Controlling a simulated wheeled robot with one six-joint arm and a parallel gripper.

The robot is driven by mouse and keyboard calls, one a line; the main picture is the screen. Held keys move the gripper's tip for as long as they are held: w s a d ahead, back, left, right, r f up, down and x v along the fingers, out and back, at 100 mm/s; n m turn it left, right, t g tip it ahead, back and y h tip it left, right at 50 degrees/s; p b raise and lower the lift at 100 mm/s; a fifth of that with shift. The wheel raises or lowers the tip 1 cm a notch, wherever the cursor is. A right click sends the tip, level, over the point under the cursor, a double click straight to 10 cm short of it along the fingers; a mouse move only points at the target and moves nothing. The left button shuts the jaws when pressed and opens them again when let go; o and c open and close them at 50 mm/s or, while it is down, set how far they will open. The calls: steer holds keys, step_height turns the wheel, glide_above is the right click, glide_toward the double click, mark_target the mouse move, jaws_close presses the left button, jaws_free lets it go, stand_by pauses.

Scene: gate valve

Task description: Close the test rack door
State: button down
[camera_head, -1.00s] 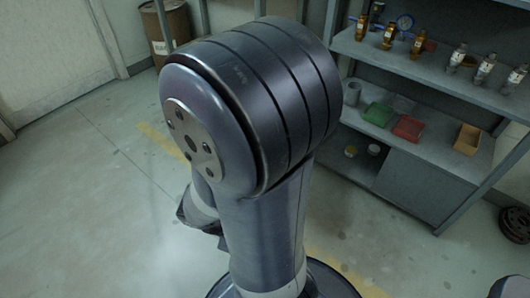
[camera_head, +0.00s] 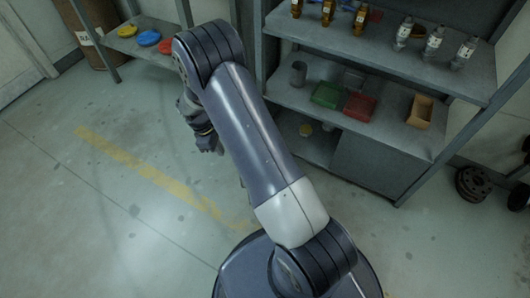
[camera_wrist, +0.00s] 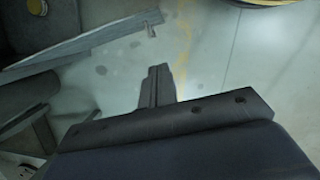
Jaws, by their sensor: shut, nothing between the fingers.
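The test rack (camera_head: 275,95) is a grey metal shelf unit at the upper right of the head view. A flat grey panel (camera_head: 375,165) fills the right part of its lowest bay; the left part is open. I cannot tell for sure whether this panel is the door. My gripper (camera_head: 209,146) hangs at the end of my arm, left of the rack and apart from it, partly hidden by the arm. In the wrist view its fingers (camera_wrist: 157,84) are shut together and empty above the floor. A grey slab (camera_wrist: 85,42) with a small peg lies left of them.
Amber and silver fittings stand on the rack's upper shelf. Green (camera_head: 328,95) and red (camera_head: 359,107) bins and a tan box (camera_head: 420,111) sit below. A low shelf (camera_head: 135,45) with coloured discs stands at the upper left. Dark flanges (camera_head: 472,183) lie right. The left floor is clear.

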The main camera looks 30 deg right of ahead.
steer(key=s+d+f+b, duration=0.3)
steer(key=d+f, duration=0.2)
steer(key=f, duration=0.5)
steer(key=shift+s+d, duration=0.15)
steer(key=shift+d, duration=0.1)
